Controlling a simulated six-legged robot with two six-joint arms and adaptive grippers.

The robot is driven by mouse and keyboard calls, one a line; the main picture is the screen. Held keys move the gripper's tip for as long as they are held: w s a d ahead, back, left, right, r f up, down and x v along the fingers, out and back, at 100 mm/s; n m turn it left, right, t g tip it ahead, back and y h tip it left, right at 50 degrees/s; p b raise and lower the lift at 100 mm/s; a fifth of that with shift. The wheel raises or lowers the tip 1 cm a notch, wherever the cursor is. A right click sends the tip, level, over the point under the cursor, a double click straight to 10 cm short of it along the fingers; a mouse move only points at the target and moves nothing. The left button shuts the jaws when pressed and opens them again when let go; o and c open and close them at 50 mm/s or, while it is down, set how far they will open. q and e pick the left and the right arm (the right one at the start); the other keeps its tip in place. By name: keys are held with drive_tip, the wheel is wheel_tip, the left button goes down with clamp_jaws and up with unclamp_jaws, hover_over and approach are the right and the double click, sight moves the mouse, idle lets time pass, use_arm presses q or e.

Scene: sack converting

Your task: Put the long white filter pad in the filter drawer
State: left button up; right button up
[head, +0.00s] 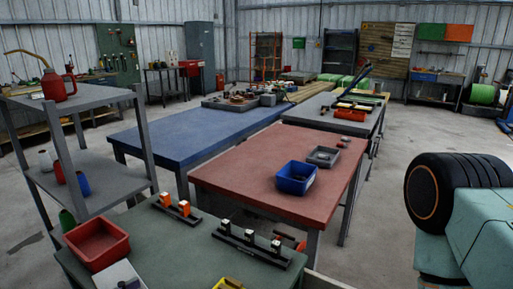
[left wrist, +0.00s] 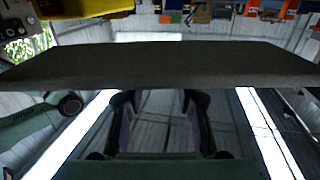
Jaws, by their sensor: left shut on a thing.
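In the left wrist view, a long flat slab (left wrist: 165,65) lies across the picture at the fingertips of my left gripper (left wrist: 160,98). The gripper is shut on it. Its near face looks dark grey, in shade, so I cannot tell whether it is the white filter pad. Neither gripper shows in the head view. I cannot make out a filter drawer in either view.
In the head view, a green table (head: 185,245) in front bears a red bin (head: 97,240) and a dark rack (head: 250,245). A red table (head: 260,175) bears a blue bin (head: 296,178).

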use_arm(q)
drive_tip(key=d+r+m+g+h, duration=0.2)
drive_tip(key=d, duration=0.4)
drive_tip(key=shift+w+d+g, duration=0.2)
drive_tip(key=shift+g, duration=0.1)
drive_tip(key=shift+w+r, duration=0.1)
drive_tip(key=shift+r, duration=0.05)
